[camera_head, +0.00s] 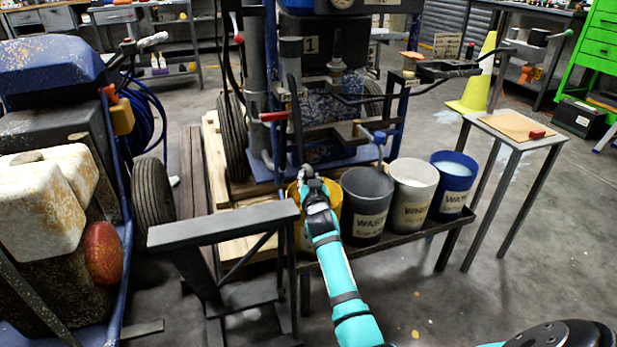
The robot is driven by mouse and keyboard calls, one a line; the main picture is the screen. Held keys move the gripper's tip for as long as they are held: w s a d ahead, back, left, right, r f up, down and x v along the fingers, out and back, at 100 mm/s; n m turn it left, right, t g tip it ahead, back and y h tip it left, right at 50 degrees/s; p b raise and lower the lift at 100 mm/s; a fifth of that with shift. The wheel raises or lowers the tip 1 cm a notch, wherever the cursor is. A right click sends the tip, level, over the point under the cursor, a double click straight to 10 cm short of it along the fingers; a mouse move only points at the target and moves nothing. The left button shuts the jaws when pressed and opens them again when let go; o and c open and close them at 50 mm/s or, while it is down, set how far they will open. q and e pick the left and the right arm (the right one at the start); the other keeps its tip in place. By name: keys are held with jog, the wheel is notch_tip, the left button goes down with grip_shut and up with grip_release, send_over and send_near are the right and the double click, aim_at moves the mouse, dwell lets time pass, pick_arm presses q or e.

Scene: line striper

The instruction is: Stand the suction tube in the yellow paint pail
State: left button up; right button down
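The yellow paint pail (336,196) stands at the left end of the row of pails, largely hidden behind my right arm. My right gripper (307,176) is at its rim in the picture; its fingers are too small and dark to show whether they are open or shut. A dark tube (296,115) runs down from the machine and ends visually at this gripper. I cannot tell if it is held or if its end is in the pail. My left gripper is not in view.
The grey waste pail (367,208), white pail (412,192) and blue pail (452,184) share a low dark rack (400,240). A small table (520,128) stands at right. A grey metal stand (222,224) is left of my arm. The floor at right is mostly clear.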

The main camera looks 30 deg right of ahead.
jog(key=shift+r, duration=0.1)
jog(key=c, duration=1.4)
grip_release()
jog(key=shift+f, duration=0.2)
jog(key=v, duration=1.2)
jog(key=shift+r, duration=0.15)
